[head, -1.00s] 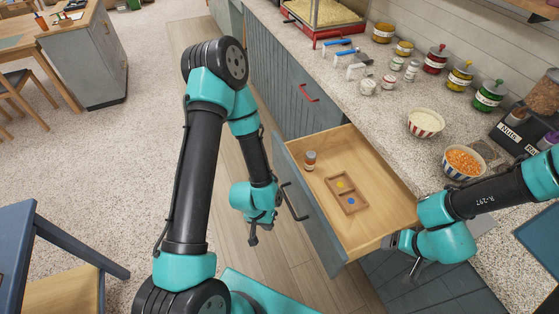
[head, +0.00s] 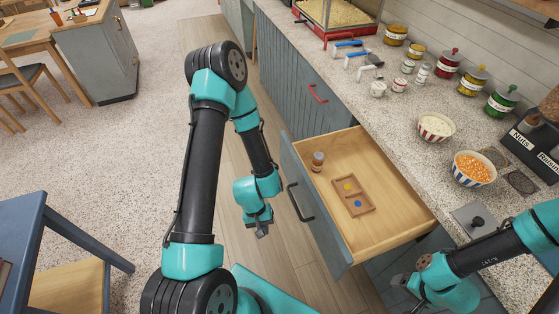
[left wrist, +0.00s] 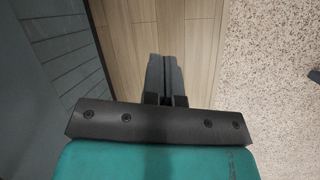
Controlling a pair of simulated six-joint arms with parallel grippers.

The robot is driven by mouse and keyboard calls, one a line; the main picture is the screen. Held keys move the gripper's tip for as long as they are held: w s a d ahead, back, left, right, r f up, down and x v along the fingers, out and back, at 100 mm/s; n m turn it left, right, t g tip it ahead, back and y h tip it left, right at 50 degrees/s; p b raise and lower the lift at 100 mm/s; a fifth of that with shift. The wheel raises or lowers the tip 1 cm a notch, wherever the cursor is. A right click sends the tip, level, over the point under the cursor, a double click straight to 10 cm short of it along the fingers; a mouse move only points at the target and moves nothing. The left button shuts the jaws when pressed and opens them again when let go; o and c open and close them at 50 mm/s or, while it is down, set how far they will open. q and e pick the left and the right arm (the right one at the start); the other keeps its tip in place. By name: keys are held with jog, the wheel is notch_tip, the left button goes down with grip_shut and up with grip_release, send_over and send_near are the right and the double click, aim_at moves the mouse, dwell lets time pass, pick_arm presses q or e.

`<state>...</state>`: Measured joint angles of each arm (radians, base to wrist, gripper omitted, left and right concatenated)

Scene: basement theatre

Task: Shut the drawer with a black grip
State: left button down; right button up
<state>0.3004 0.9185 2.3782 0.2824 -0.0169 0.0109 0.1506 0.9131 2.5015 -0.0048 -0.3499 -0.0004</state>
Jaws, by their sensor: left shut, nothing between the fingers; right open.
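The drawer (head: 405,232) with a black grip (head: 299,201) stands pulled out from the counter front. Inside it lie a small brown jar (head: 318,161) and a wooden tray (head: 367,208) with a yellow and a blue round piece. My left gripper (head: 262,230) is shut and empty, to the left of the drawer front and apart from the grip. In the left wrist view its closed fingers (left wrist: 164,78) show over the floor planks. My right gripper (head: 400,283) is open near the drawer's right side, low in the picture; its fingers are small here.
Another front with a red grip (head: 318,93) is shut farther along the counter. Bowls (head: 474,168), jars and scoops stand on the countertop. A blue chair (head: 60,232) is at lower left. Plank floor (head: 275,255) lies open before the drawer.

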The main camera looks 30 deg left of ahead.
aim_at(284, 159)
pick_arm(q)
jog(key=w+a+r+n+t+h, duration=0.3)
jog(key=w+a+n+t, duration=0.3)
jog(key=n, duration=0.4)
jog(key=w+a+r+n+t+h, duration=0.4)
jog(key=w+a+r+n+t, duration=0.1)
jog(key=a+n+t, duration=0.4)
jog(key=shift+w+a+r+n, duration=0.15)
jog(key=shift+w+a+n, duration=0.7)
jog(key=shift+n, duration=0.35)
jog(key=x, duration=1.4)
jog(key=shift+r, duration=0.25)
jog(key=shift+w+d, duration=0.1)
jog(key=shift+w, duration=0.05)
